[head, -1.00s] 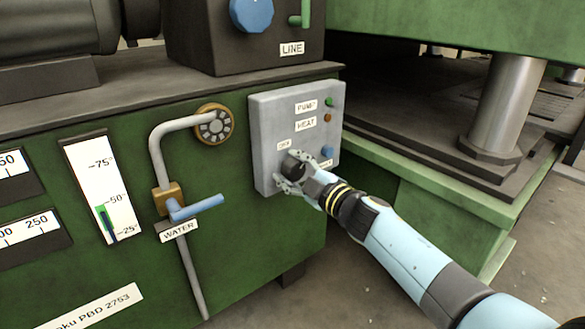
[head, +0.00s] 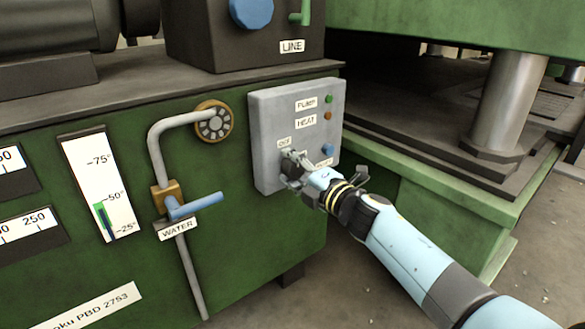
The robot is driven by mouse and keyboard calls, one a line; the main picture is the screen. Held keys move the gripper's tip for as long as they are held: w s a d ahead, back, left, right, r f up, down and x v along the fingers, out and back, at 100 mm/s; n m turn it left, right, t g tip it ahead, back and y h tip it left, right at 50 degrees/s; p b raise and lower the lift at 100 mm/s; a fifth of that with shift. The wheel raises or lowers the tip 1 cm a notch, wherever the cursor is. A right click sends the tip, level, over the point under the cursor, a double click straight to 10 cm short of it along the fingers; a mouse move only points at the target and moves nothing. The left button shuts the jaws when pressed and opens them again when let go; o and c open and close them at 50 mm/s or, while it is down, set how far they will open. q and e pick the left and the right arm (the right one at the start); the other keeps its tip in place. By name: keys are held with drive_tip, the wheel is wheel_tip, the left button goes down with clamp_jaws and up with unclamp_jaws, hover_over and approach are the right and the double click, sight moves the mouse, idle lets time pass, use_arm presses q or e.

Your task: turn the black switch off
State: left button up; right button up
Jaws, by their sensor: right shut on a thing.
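A grey control box (head: 265,130) on the green machine's side carries labels PUMP and HEAT, a label reading OFF (head: 284,143), and small coloured buttons. My right gripper (head: 290,165) is at the lower middle of the box's face, just below the OFF label. It is shut on the black switch, which is mostly hidden behind the fingers. Another label to the right of the gripper is partly covered. My left gripper is not in view.
A blue-handled water valve (head: 195,207) and its grey pipe (head: 157,150) stand left of the box. A green lamp (head: 329,99), an orange lamp (head: 328,116) and a blue button (head: 328,150) sit near my gripper. A steel column (head: 505,105) stands at right.

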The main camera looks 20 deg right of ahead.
drive_tip(key=shift+f, duration=0.15)
idle(0.3)
drive_tip(key=o, duration=1.2)
drive_tip(key=v, duration=1.2)
